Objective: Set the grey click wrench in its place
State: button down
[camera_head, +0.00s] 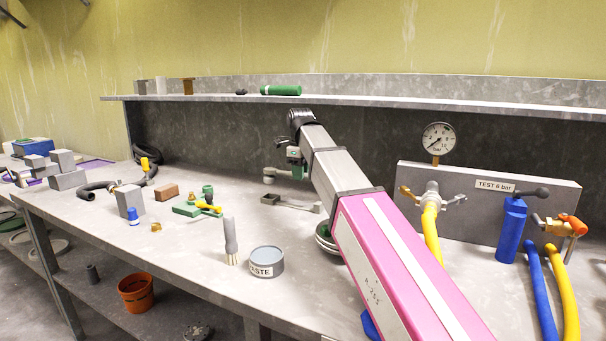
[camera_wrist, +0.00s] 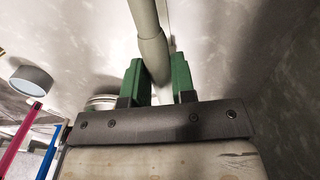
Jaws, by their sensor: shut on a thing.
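The grey click wrench (camera_wrist: 150,40) is between the green jaws of my gripper (camera_wrist: 157,68) in the wrist view. Its smooth grey-green shaft, with a thicker collar, runs from the jaws toward the top of the picture. In the head view my gripper (camera_head: 295,158) is over the back of the bench, and a pale grey end of the wrench (camera_head: 270,173) shows left of it. A long grey fitting (camera_head: 290,203) with a dark recess lies on the bench below; I cannot tell whether it is the wrench's place. Much of the wrench is hidden.
The bench (camera_head: 190,260) holds a waste tin (camera_head: 266,262), an upright brush (camera_head: 230,240), a green block with fittings (camera_head: 190,208) and a grey block (camera_head: 130,201). A test panel (camera_head: 485,185) with gauge and hoses stands right. A shelf (camera_head: 400,101) runs behind.

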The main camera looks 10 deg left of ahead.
dwell(0.3)
jog(key=shift+f, duration=3.6)
jog(key=c, duration=0.9)
grip_release()
jog(key=shift+o, duration=0.2)
notch_tip(320, 180, up, 7)
jog(key=shift+f, duration=0.1)
jog(key=shift+r, duration=0.35)
